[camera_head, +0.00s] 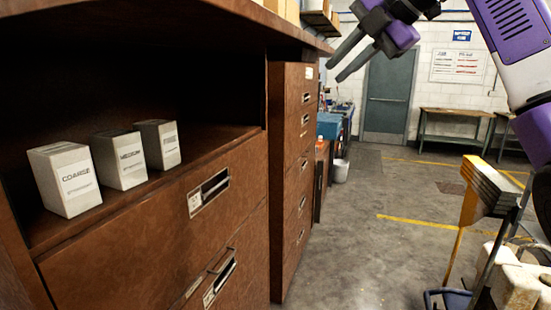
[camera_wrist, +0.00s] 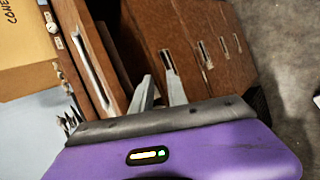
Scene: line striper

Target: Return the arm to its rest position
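My gripper (camera_head: 335,72) is raised at the top of the head view, in front of the tall brown cabinet's right side. Its two grey fingers are apart with nothing between them. In the wrist view the fingers (camera_wrist: 159,70) also show a gap, with brown drawer fronts (camera_wrist: 205,60) beyond them. My purple and white arm enters the head view from the upper right. The gripper is well apart from the boxes on the shelf.
A box marked COARSE (camera_head: 72,190), a MEDIUM box (camera_head: 125,172) and a third box (camera_head: 164,150) stand on the open cabinet shelf (camera_head: 225,140). A yellow-topped stand (camera_head: 484,190) is at right. Grey floor (camera_head: 350,250) is clear between. A workbench (camera_head: 455,115) stands by the far wall.

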